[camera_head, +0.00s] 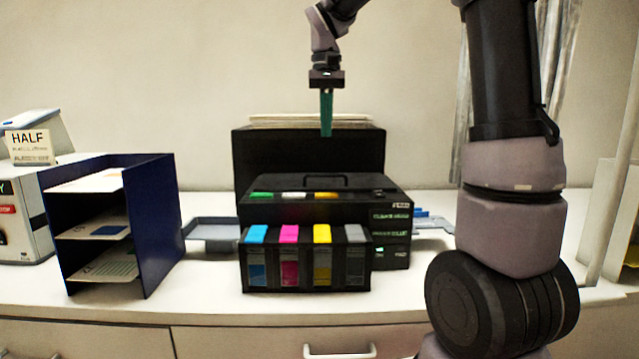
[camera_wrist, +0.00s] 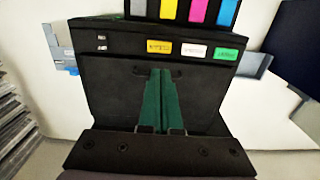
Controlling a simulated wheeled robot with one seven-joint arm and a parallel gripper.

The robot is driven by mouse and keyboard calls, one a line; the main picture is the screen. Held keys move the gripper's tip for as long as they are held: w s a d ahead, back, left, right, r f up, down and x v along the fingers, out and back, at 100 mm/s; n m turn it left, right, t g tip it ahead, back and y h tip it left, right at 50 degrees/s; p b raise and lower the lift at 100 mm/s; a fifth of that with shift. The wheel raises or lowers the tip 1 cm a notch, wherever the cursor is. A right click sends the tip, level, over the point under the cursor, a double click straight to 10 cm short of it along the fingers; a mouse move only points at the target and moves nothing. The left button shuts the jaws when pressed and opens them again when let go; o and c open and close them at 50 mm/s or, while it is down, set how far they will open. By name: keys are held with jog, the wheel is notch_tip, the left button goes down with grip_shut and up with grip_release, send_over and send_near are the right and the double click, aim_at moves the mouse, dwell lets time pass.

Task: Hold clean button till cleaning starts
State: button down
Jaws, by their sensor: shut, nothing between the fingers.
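The black printer (camera_head: 355,188) stands on the white counter. Its top has a row of three buttons: a green one (camera_head: 261,196), a white one (camera_head: 293,195) and a yellow one (camera_head: 326,195). In the wrist view the same row shows as yellow (camera_wrist: 159,47), white (camera_wrist: 196,51) and green (camera_wrist: 227,54). Their lettering is too small to read, so I cannot tell which is the clean button. My gripper (camera_head: 326,133) points down with its green fingers closed and empty, above the printer. In the wrist view its fingertips (camera_wrist: 162,72) show below the button row.
Ink tanks (camera_head: 306,262) in several colours stand at the printer's front. A taller black box (camera_head: 245,160) with paper on top is behind it. A blue document rack (camera_head: 160,215) and a boxy machine (camera_head: 25,225) stand left. A grey tray (camera_head: 210,230) juts out left of the printer.

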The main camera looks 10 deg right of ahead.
aim_at(326, 194)
dwell(0.3)
notch_tip(326, 194, down, 14)
dwell(0.5)
